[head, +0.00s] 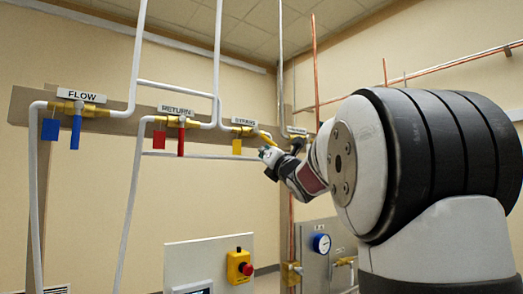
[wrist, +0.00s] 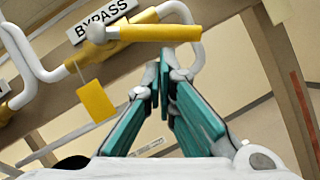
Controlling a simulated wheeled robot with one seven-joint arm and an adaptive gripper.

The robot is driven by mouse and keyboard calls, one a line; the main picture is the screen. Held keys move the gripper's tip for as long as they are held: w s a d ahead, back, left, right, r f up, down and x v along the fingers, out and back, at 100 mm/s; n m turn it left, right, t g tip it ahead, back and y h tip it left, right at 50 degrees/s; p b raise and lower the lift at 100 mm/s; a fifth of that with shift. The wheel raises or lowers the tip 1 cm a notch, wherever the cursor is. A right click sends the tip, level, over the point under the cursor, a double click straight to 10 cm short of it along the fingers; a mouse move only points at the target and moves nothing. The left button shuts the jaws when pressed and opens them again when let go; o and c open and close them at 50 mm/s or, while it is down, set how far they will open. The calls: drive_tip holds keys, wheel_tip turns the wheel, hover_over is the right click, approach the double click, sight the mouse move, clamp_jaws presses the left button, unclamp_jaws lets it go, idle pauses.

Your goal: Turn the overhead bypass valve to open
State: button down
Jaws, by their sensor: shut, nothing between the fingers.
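The bypass valve (head: 243,130) is brass, on the wall board under a label that reads BYPASS (wrist: 103,20) in the wrist view. Its yellow lever (wrist: 155,33) sticks out to the right, at a slant to the pipe; it also shows in the head view (head: 265,135). A yellow tag (wrist: 97,100) hangs below the valve. My gripper (wrist: 162,75) has teal fingers with tips together and nothing between them. The tips sit just below the lever in the wrist view; I cannot tell whether they touch it. In the head view my gripper (head: 270,157) is small and partly hidden by my arm.
The flow valve (head: 76,120) with a blue lever and the return valve (head: 181,135) with a red lever are to the left. White pipes run between them. Below stand a panel with a yellow-and-red stop button (head: 240,266) and a grey panel with a blue gauge (head: 322,243).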

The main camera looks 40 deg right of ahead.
sight(271, 144)
idle(0.4)
drive_tip(key=shift+w+d+n+b, duration=0.1)
drive_tip(key=shift+d+n+b, duration=0.1)
drive_tip(key=shift+n+b, duration=0.3)
drive_tip(key=shift+d+r+n+t+y+b, duration=0.2)
drive_tip(key=shift+d+n+t+y+b, duration=0.25)
drive_tip(key=shift+n, duration=0.45)
drive_tip(key=n+y+b, duration=0.1)
drive_tip(key=n, duration=0.1)
drive_tip(key=d+r+n+y+b, duration=0.1)
drive_tip(key=n+b, duration=0.1)
drive_tip(key=r+n+y+b, duration=0.1)
drive_tip(key=n+y, duration=0.1)
drive_tip(key=shift+d+n+t, duration=0.25)
drive_tip(key=shift+d+n, duration=0.05)
drive_tip(key=shift+d, duration=0.05)
drive_tip(key=shift+y, duration=0.25)
drive_tip(key=shift+f+b, duration=0.15)
drive_tip(key=shift+b, duration=0.2)
